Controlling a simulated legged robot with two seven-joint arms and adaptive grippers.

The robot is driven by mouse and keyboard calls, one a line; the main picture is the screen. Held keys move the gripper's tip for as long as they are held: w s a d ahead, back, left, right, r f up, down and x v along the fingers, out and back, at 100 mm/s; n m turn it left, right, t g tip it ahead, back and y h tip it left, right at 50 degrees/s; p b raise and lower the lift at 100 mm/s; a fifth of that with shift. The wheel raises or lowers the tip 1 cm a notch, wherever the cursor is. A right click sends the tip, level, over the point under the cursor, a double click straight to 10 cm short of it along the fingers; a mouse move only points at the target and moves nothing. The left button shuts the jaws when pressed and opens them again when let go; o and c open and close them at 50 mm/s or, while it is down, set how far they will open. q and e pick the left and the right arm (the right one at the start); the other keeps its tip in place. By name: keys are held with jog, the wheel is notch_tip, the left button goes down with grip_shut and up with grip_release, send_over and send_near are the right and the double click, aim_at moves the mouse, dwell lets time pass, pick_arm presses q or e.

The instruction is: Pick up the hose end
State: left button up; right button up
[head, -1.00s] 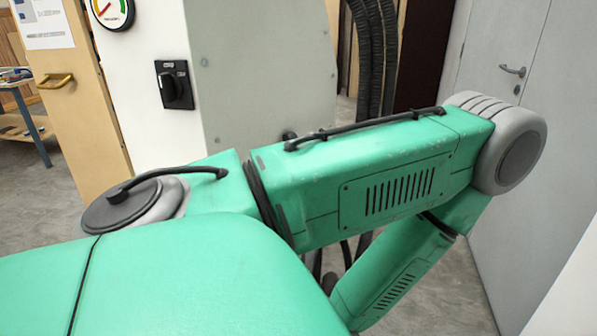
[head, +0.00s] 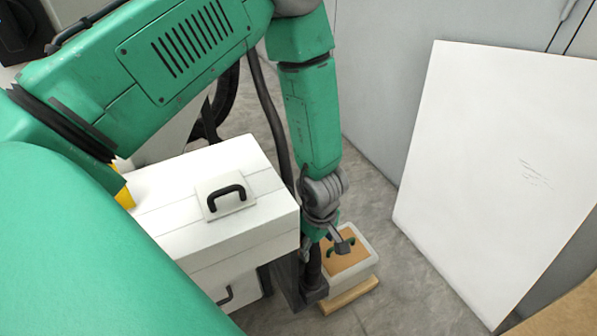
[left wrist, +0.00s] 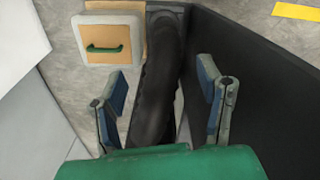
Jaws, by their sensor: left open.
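A thick black hose end (left wrist: 158,85) stands between the two fingers of my left gripper (left wrist: 163,77) in the left wrist view. The fingers have blue pads and are spread wide, with a gap on each side of the hose. In the head view my left gripper (head: 336,240) points down at the end of the green arm, beside the white cabinet. A dark upright piece, likely the hose (head: 313,266), shows just below it, partly hidden by the gripper. My right gripper is not in view.
A white cabinet (head: 220,185) with a black handle stands left of the gripper. A small grey box (head: 358,268) with a tan lid and green handle sits close to its right. A large white panel (head: 490,150) leans at the right. Grey floor lies between.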

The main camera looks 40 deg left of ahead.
aim_at(313, 266)
pick_arm(q)
jog(key=f+b, duration=0.2)
jog(key=f, duration=0.5)
jog(key=shift+a+b, duration=0.2)
jog(key=shift+b, duration=0.15)
jog(key=shift+d+f, duration=0.2)
jog(key=shift+f, duration=0.5)
jog(key=f+b, duration=0.1)
jog(key=f, duration=0.2)
jog(key=f+b, duration=0.1)
jog(key=shift+s+a+f+b, duration=0.1)
jog(key=shift+s+f+b, duration=0.15)
jog(key=shift+s+b, duration=0.1)
jog(key=shift+f, duration=0.35)
jog(key=shift+r, duration=0.1)
jog(key=c, duration=1.2)
